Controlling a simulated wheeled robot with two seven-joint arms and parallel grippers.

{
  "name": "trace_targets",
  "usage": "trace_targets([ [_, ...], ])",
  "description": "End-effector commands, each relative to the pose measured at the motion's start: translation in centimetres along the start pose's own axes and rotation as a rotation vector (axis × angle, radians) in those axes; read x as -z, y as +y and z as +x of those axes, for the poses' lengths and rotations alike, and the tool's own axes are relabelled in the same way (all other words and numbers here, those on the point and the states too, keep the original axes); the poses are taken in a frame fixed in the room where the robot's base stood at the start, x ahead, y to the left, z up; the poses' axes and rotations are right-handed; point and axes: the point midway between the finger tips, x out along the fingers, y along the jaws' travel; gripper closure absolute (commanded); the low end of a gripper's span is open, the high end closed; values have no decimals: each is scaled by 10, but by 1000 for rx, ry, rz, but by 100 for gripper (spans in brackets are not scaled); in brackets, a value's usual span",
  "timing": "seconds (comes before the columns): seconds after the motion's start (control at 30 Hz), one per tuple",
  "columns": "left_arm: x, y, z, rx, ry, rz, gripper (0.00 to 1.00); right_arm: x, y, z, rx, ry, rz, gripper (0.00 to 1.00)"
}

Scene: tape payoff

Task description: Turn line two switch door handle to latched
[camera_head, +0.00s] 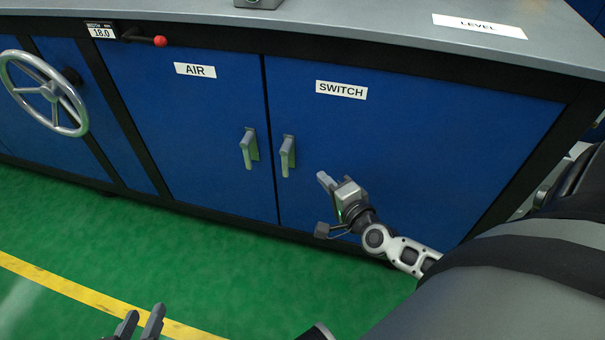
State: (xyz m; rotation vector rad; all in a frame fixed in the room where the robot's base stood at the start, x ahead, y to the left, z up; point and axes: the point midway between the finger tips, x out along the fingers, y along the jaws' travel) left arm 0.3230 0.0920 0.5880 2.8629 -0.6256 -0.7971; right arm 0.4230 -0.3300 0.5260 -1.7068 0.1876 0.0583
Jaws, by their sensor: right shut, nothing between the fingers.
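The switch door (400,140) is a blue cabinet door with a white SWITCH label (341,90). Its grey lever handle (287,157) is near the door's left edge and points down. My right gripper (325,180) is just right of and slightly below this handle in the picture, apart from it, shut and empty. My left gripper (140,324) is low at the bottom edge, over the floor and far from the handle. Its two fingers show apart with nothing between them; the rest is cut off.
The air door (195,120) beside it has a similar downward handle (248,149). A handwheel (46,93) and a red-knobbed lever (159,41) are at the left. The grey worktop (380,35) overhangs above. The green floor (230,262) in front is clear, with a yellow line.

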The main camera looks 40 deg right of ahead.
Motion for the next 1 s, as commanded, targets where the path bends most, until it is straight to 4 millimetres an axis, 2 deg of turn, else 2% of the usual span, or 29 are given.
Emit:
trace_targets([
  [0.03,-1,0,1,-3,9,1,68,0,0,13,4,1,2,100],
  [0.13,3,2,0,-7,29,3,68,0,0,32,4,0,1,100],
  [0.3,5,2,-1,-9,36,3,68,-21,0,48,0,-2,2,100],
  [0.5,6,2,-1,-9,42,2,68,-28,0,55,-1,-2,-1,100],
  [0.87,5,3,0,-11,44,2,68,-31,1,56,2,-4,0,100],
  [1.0,0,5,4,-31,82,-12,68,-47,6,66,30,-25,25,100],
])
